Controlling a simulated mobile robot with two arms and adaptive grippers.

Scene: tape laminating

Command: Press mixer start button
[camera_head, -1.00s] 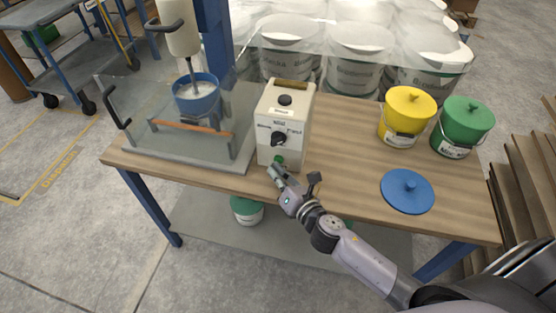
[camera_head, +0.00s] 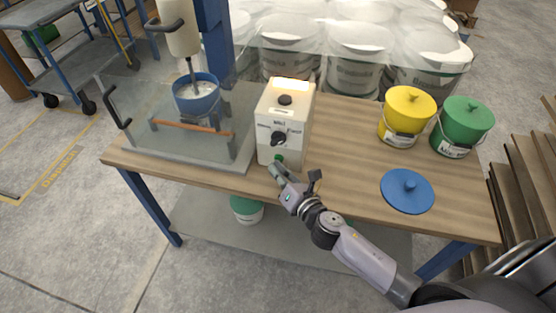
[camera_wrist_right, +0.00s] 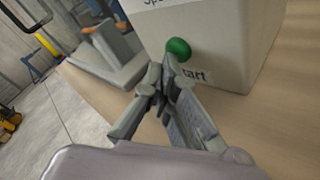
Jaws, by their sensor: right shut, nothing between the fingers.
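The mixer control box (camera_head: 284,125) is white and stands on the wooden table, with a dark knob and a lit strip on its top. Its green start button (camera_wrist_right: 178,49) is low on the front face, above a label partly reading "tart"; it also shows in the head view (camera_head: 279,159). My right gripper (camera_head: 272,168) is shut and empty, its tips right in front of the button. In the right wrist view the fingertips (camera_wrist_right: 160,75) are just below the button; I cannot tell whether they touch it. My left gripper is not in view.
Left of the box is a mixer with a blue bucket (camera_head: 196,98) behind a clear guard with an orange bar. A yellow bucket (camera_head: 405,115), a green bucket (camera_head: 462,126) and a blue lid (camera_head: 407,190) are on the right. The table middle is clear.

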